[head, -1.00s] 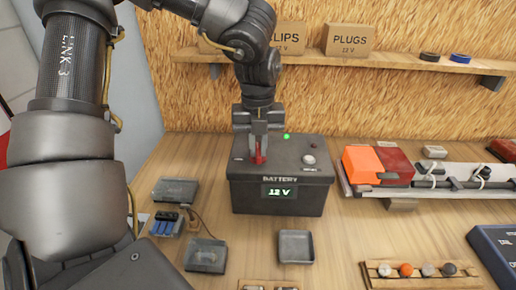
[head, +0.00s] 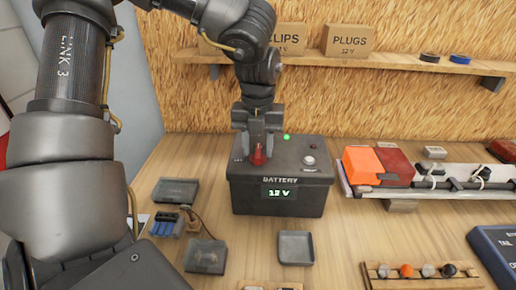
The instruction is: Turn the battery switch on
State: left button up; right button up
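The dark battery box (head: 262,194) stands on the wooden bench, its front marked "BATTERY" with a lit "12 V" display (head: 279,191). Its red switch (head: 258,156) is on the top, left of the middle. A small green light (head: 286,137) glows behind it. My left gripper (head: 259,149) points down over the switch; its fingers are spread apart on either side of the red part, which shows between them. Whether a finger still touches it I cannot tell. My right gripper is not in view.
A round white knob (head: 309,160) sits on the battery's right. Small trays (head: 296,247) lie in front and to the left. An orange and red lamp block (head: 362,165) stands on a rail at right. A shelf with boxes (head: 350,40) runs behind.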

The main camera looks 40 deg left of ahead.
pick_arm(q)
jog(key=shift+r+p, duration=1.7)
jog(key=shift+r, duration=1.2)
